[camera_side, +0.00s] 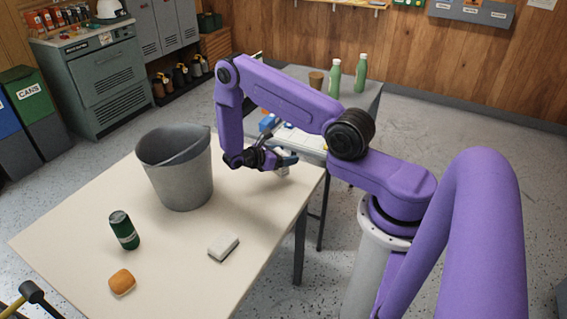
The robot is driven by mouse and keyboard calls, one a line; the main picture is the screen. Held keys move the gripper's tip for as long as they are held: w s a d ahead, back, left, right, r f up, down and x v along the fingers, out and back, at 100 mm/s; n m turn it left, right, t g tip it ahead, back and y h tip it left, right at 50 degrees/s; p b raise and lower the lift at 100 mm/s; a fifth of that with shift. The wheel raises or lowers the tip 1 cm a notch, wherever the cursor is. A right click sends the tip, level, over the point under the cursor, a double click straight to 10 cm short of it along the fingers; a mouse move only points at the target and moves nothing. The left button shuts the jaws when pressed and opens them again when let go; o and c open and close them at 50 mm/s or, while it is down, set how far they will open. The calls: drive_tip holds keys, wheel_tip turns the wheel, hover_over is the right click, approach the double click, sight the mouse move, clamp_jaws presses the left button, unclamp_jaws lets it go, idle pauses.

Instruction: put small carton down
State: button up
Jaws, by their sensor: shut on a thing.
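My gripper (287,160) is at the far right part of the cream table (180,262), low over its top near the right edge. It is shut on a small pale thing, the small carton (282,171), mostly hidden by the fingers and wrist. Only a little of the carton shows below the fingers. I cannot tell whether it touches the table top.
A grey bucket (178,176) stands left of my gripper. A green can (124,230), an orange-brown bun-like thing (122,283) and a whitish block (223,246) are nearer the front. A second table with two green bottles (334,80) is behind. Free table lies between bucket and block.

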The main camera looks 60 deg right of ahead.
drive_tip(key=shift+f, duration=1.55)
drive_tip(key=shift+f, duration=0.1)
drive_tip(key=o, duration=1)
